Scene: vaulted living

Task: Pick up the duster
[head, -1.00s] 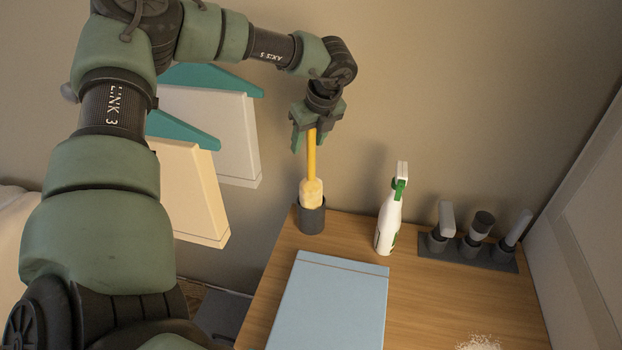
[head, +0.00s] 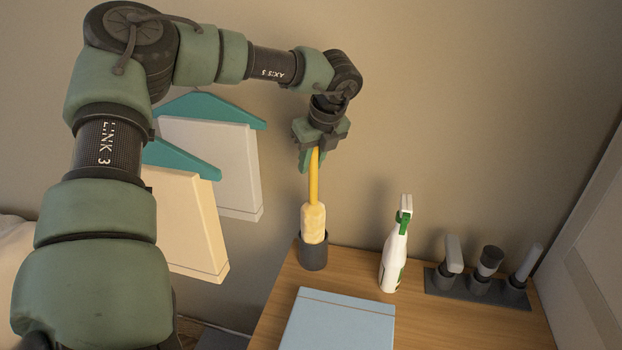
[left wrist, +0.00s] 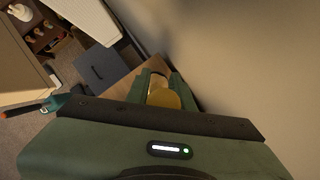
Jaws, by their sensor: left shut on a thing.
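The duster (head: 314,222) has a yellow handle and a fluffy cream head. It stands upright in the head view, head down, with the lower end of the head still inside a dark grey cup (head: 314,256) on the wooden table's far left corner. My left gripper (head: 312,158) points down from above and is shut on the top of the handle. In the left wrist view the yellow handle end (left wrist: 163,98) shows between the green fingers. The bottom of the duster's head is hidden by the cup. My right gripper is not in view.
A white and green spray bottle (head: 395,252) stands right of the cup. A dark rack (head: 478,288) with several upright items is farther right. A light blue flat box (head: 338,322) lies in front.

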